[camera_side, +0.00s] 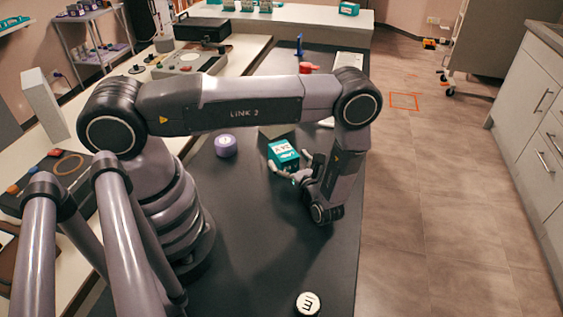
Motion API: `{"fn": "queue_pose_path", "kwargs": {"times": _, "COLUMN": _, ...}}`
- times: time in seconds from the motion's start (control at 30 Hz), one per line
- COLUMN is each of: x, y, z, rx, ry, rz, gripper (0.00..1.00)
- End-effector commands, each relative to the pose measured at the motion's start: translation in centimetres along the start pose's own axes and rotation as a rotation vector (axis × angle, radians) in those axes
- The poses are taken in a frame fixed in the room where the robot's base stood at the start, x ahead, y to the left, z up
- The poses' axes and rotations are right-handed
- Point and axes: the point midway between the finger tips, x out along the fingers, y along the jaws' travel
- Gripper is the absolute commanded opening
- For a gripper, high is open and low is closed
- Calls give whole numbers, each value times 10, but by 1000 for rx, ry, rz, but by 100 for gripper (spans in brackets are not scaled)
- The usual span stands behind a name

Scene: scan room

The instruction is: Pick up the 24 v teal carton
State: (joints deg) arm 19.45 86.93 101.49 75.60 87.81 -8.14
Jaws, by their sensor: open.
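The teal carton (283,153), with a white label panel, stands on the dark table (270,255) near the middle of the view. My gripper (289,173) is open, with its fingers at the near side of the carton, low by its base. One finger reaches to the carton's lower left and the other shows at its right. I cannot tell whether they touch it. The carton's lower part is partly hidden by the fingers.
A purple round container (226,145) stands left of the carton. A white-topped round item (307,303) is at the table's near end. A red object (308,68) and a blue upright object (299,46) stand farther back. The near middle of the table is clear.

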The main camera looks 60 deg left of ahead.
Motion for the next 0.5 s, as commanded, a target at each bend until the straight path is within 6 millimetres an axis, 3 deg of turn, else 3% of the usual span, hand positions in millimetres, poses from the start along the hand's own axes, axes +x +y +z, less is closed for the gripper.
{"fn": "queue_pose_path", "kwargs": {"times": 0.07, "x": 0, "y": 0, "z": 0, "rx": 0, "ry": 0, "rz": 0, "gripper": 89}}
{"fn": "queue_pose_path", "kwargs": {"times": 0.5, "x": -1, "y": 0, "z": 0, "rx": 0, "ry": 0, "rz": 0, "gripper": 31}}
